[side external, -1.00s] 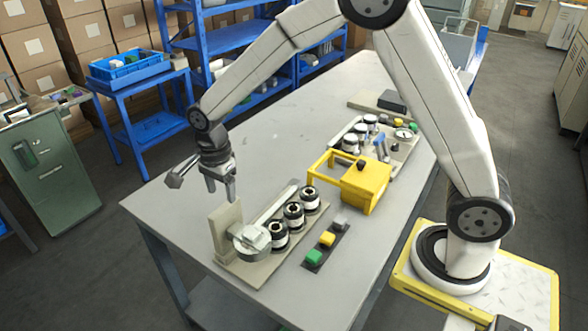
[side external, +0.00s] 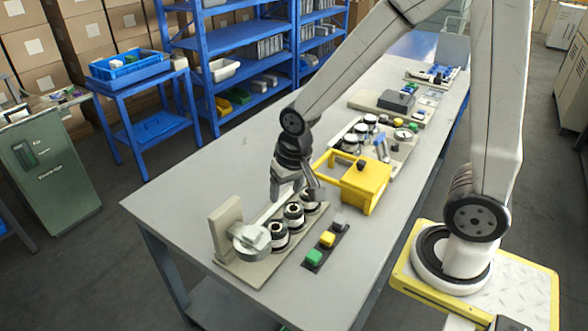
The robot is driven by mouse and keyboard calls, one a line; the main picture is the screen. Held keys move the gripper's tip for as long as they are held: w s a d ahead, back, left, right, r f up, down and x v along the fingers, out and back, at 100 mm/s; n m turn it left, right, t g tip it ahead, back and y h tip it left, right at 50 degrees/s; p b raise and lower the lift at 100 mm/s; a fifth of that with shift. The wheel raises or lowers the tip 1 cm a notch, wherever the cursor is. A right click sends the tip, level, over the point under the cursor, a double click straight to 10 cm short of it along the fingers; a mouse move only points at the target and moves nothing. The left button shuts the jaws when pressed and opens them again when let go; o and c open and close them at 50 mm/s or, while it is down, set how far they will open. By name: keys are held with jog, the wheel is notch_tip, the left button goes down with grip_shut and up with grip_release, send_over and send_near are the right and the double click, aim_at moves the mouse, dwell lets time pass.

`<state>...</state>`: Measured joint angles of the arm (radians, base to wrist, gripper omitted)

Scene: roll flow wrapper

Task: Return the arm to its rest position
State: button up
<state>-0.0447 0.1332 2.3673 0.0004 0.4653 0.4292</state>
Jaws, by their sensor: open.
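My gripper (side external: 296,192) is open and points down over the row of black-and-white rollers (side external: 279,236) on the beige wrapper base plate (side external: 248,268). It overlaps the far end of that row in the picture, and I cannot tell its exact height. No object shows between its fingers. A round grey metal part (side external: 251,239) sits at the near end of the base, beside an upright beige plate (side external: 226,229).
A yellow box with a frame (side external: 364,186) stands just right of my gripper. A strip with green, yellow and dark blocks (side external: 327,239) lies in front. A tray of rollers and parts (side external: 401,146) is behind. The left part of the grey table (side external: 190,190) is clear.

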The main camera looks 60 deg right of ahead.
jog(key=s+n, duration=0.1)
jog(key=s+d+n, duration=0.1)
jog(key=s+n, duration=0.2)
jog(key=shift+s+d+f+t, duration=0.25)
jog(key=shift+s+t, duration=0.05)
jog(key=shift+s, duration=0.1)
dwell(0.8)
